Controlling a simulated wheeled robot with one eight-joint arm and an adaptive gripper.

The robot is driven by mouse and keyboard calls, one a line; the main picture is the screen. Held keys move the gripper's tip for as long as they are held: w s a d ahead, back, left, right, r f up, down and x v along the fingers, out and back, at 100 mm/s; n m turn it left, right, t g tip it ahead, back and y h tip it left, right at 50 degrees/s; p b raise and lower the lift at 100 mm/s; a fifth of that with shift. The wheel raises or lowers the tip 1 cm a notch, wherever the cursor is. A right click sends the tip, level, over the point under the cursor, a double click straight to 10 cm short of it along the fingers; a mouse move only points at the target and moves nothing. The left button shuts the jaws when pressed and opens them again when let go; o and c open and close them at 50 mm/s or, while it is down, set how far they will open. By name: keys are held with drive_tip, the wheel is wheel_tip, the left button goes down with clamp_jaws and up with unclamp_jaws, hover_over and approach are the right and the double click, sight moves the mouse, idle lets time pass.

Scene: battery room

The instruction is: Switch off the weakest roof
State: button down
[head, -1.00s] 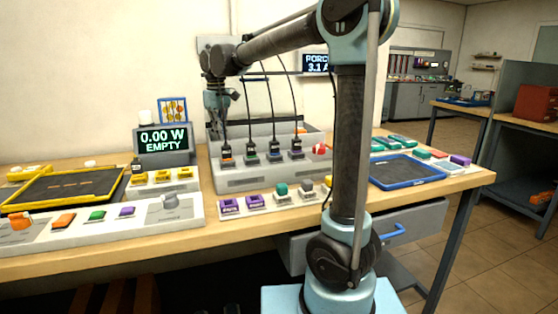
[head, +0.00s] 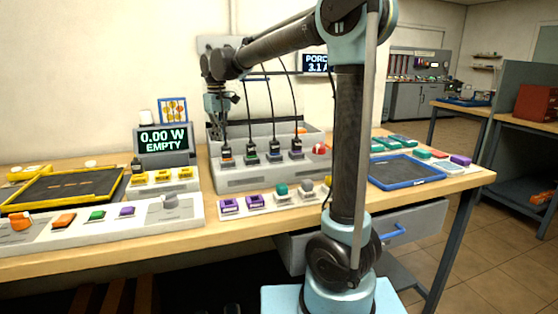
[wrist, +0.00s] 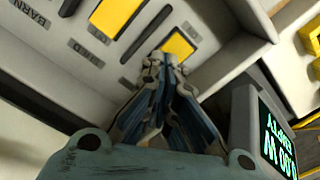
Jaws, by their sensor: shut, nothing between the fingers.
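My gripper (head: 219,136) is at the left end of the grey cable unit (head: 270,175), over its back part, pointing down. In the wrist view my gripper (wrist: 168,62) is shut and empty, its fingertips at the edge of a yellow patch (wrist: 180,45) on a pale panel. Whether they touch it I cannot tell. Another yellow patch (wrist: 112,15) and dark slots lie beside it. The display (head: 163,140) reads "0.00 W EMPTY" and also shows in the wrist view (wrist: 280,140). Which item is the weakest roof I cannot tell.
Several black cables run down to coloured plugs on the unit. A red knob (head: 320,149) sits at its right. A yellow-rimmed tray (head: 65,187) lies at left, a blue-rimmed tray (head: 405,172) at right. Purple blocks (head: 229,206) and knobs line the front edge.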

drive_tip(key=shift+f, duration=0.5)
idle(0.3)
drive_tip(key=shift+r, duration=3.5)
drive_tip(key=shift+s, duration=0.1)
